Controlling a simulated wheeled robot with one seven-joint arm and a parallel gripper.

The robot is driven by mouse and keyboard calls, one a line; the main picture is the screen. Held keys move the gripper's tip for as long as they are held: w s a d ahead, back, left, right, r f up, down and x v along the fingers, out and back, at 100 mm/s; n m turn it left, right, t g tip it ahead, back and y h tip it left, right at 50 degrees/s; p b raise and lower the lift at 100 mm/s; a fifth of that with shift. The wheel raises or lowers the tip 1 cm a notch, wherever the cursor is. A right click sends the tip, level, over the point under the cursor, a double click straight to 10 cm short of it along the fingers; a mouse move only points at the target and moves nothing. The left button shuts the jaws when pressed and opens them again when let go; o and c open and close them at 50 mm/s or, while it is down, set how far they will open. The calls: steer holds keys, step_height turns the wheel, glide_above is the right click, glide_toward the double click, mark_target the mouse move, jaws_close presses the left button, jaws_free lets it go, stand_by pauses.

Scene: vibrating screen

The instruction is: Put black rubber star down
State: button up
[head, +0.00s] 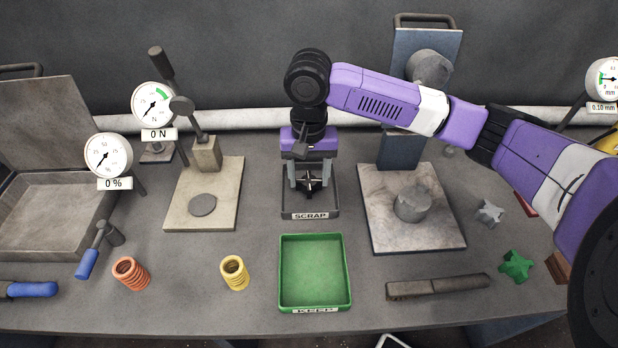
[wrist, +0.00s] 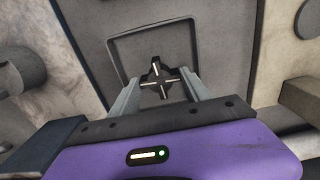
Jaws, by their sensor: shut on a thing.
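The black rubber star (head: 311,182) is between the fingers of my gripper (head: 308,184), over the grey tray labelled SCRAP (head: 309,214). In the wrist view the dark star (wrist: 158,82) shows pale lines on its top and sits between the two grey fingertips of my gripper (wrist: 160,90). My gripper is shut on it and points down. The SCRAP tray's rim (wrist: 186,19) frames the star in the wrist view. I cannot tell whether the star touches the tray floor.
A green tray (head: 315,270) labelled KEEP stands in front, empty. Presses on pale plates (head: 222,215) (head: 440,240) flank the SCRAP tray. A grey star (head: 489,213) and green star (head: 515,265) lie at right.

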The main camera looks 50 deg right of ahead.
mark_target(309, 180)
steer(key=shift+f, duration=0.55)
steer(key=shift+f, duration=0.15)
steer(key=o, duration=1.3)
steer(key=shift+o, duration=0.2)
step_height(309, 180, up, 12)
steer(key=shift+r, duration=0.2)
